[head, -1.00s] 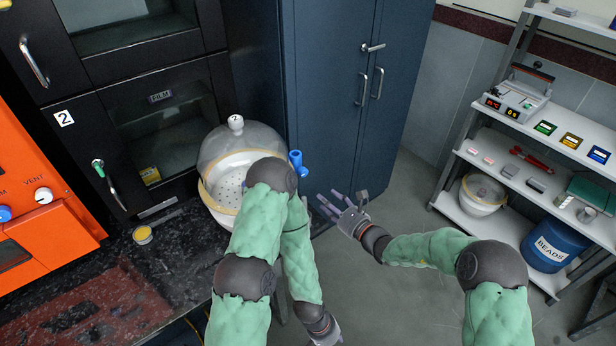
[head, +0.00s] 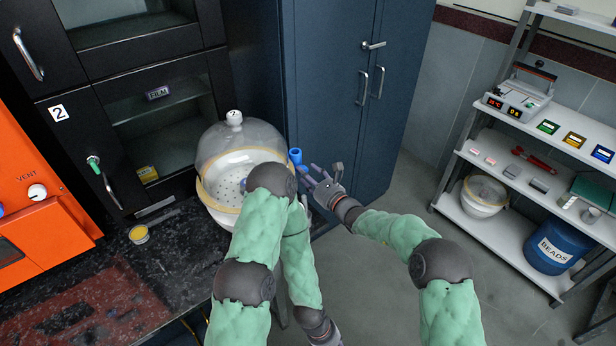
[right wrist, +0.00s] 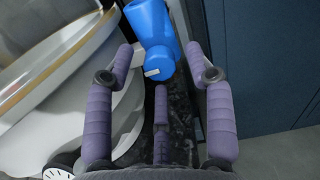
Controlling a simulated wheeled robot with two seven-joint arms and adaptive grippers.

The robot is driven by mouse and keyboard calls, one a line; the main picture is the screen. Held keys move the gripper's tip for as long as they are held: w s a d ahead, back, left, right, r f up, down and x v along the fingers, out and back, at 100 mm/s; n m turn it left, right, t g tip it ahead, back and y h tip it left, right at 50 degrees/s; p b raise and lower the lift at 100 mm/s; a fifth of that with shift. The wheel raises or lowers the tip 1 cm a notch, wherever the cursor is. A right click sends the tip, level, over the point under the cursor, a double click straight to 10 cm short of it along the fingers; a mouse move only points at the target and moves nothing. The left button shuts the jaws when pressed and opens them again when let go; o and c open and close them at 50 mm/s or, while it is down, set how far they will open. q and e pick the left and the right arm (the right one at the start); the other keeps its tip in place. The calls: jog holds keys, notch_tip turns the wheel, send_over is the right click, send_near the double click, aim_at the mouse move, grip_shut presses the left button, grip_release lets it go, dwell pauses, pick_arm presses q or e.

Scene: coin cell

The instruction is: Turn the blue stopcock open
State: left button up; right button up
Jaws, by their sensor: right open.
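The blue stopcock (head: 297,158) sticks out at the right side of the glass-domed desiccator (head: 240,143). In the right wrist view the stopcock (right wrist: 152,40) is a blue knob with a small pale mark, just beyond and between my spread fingertips. My right gripper (head: 317,177) is open and empty, close beside the stopcock on its right; I see no clear contact. It also shows in the right wrist view (right wrist: 160,58), with purple-grey fingers apart. My left gripper (head: 328,338) hangs low at the bottom edge, mostly cut off, so its jaws cannot be judged.
The desiccator stands on a dark speckled bench (head: 185,255) with a small yellow tin (head: 139,234). A blue cabinet (head: 335,80) stands right behind the stopcock. An orange oven (head: 45,225) is at left. Shelves (head: 530,180) stand far right, with open floor between.

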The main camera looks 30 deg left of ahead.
grip_shut()
jog(key=shift+m, duration=0.4)
jog(key=m+p, duration=0.6)
jog(key=m, duration=1.1)
dwell(0.6)
